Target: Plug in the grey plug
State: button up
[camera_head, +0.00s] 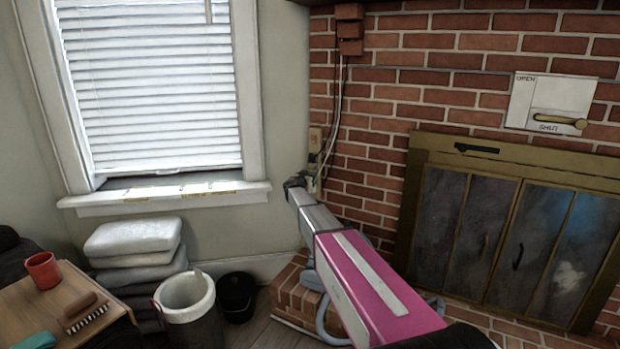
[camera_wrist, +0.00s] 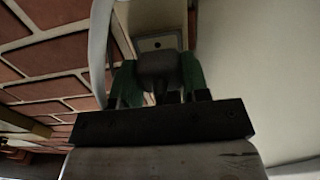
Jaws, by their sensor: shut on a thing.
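My gripper (camera_head: 297,183) is stretched out to the wall corner between the window and the brick fireplace. In the wrist view its green-padded fingers (camera_wrist: 158,82) are closed on both sides of the dark grey plug (camera_wrist: 159,68). A pale outlet plate (camera_wrist: 150,44) shows just beyond the plug, roughly in line with it. The plug hides much of the plate, and I cannot tell whether they touch. In the head view, an outlet box (camera_head: 315,139) with cables is on the wall just above my gripper; the plug itself is hard to make out there.
Cables (camera_head: 340,110) run down the bricks, and a pale cable (camera_wrist: 99,50) passes left of the fingers. A window sill (camera_head: 165,197), stacked cushions (camera_head: 133,238), a white bin (camera_head: 187,305) and a black bucket (camera_head: 238,297) stand left. The fireplace (camera_head: 500,235) is right.

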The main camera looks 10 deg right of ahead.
jog(key=shift+w+d, duration=0.35)
jog(key=shift+w, duration=0.1)
jog(key=o, duration=1)
jog(key=shift+c, duration=0.2)
jog(key=v, duration=1)
jog(key=shift+s+a, duration=0.25)
jog(key=shift+s, duration=0.05)
